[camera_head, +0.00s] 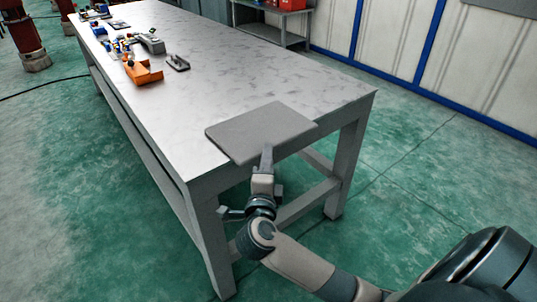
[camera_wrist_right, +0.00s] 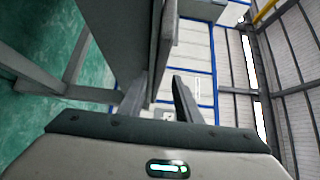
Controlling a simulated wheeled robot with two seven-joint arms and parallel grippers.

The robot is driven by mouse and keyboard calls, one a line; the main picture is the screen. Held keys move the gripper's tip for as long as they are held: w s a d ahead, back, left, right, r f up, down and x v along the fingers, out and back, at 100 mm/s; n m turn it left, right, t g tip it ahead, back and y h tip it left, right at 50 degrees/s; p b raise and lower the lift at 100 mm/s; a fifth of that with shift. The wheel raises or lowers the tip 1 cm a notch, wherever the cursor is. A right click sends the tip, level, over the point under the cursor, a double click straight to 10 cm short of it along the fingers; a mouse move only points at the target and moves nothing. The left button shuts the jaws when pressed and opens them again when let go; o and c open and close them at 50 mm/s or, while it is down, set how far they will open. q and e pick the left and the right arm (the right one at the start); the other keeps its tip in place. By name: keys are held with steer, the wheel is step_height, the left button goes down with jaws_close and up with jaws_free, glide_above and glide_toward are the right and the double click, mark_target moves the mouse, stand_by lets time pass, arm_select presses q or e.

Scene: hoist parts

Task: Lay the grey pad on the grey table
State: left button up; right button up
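The grey pad (camera_head: 262,130) is a flat slab at the near corner of the grey table (camera_head: 270,70). It looks flat on or just over the top, and its near edge reaches to the table's edge; the frames do not settle contact underneath. My right gripper (camera_head: 267,158) is at the pad's near edge, with a finger over it. In the right wrist view, the two fingers (camera_wrist_right: 160,92) stand apart, the pad's edge (camera_wrist_right: 168,35) shows ahead between them, and a gap shows beside the right finger. My left gripper is out of view.
An orange part (camera_head: 143,73), a small dark part (camera_head: 177,62) and several other parts stand toward the table's far left. The table top between them and the pad is clear. A shelf with red boxes (camera_head: 290,4) stands behind.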

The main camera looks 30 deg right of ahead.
steer(key=v, duration=0.9)
steer(key=shift+s+a, duration=0.15)
steer(key=shift+s, duration=0.1)
